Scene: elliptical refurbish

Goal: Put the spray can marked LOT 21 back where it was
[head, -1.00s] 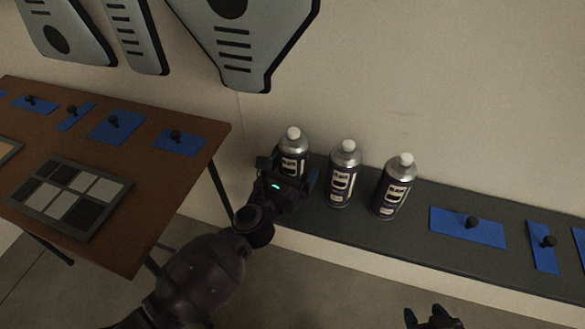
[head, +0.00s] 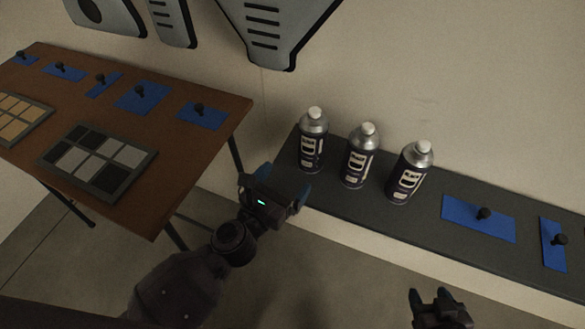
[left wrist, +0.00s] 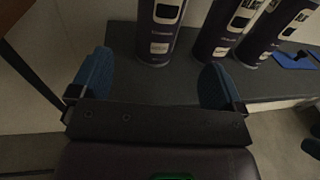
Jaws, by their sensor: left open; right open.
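Three similar dark spray cans with silver shoulders and white caps stand upright in a row on the grey ledge (head: 335,203): a left can (head: 313,140), a middle can (head: 360,155) and a right can (head: 408,172). Their lot marks are too small to read. My left gripper (head: 275,188) is open and empty, in front of the left can and apart from it. In the left wrist view the left can (left wrist: 160,30) stands beyond the gap between the blue fingertips (left wrist: 157,78). My right gripper (head: 438,298) is open and empty at the bottom, in front of the ledge.
Blue pads with black knobs (head: 478,218) lie on the ledge to the right of the cans. A brown table (head: 165,190) at left holds more blue pads and trays of swatches (head: 98,160). The wall (head: 440,80) rises behind the ledge.

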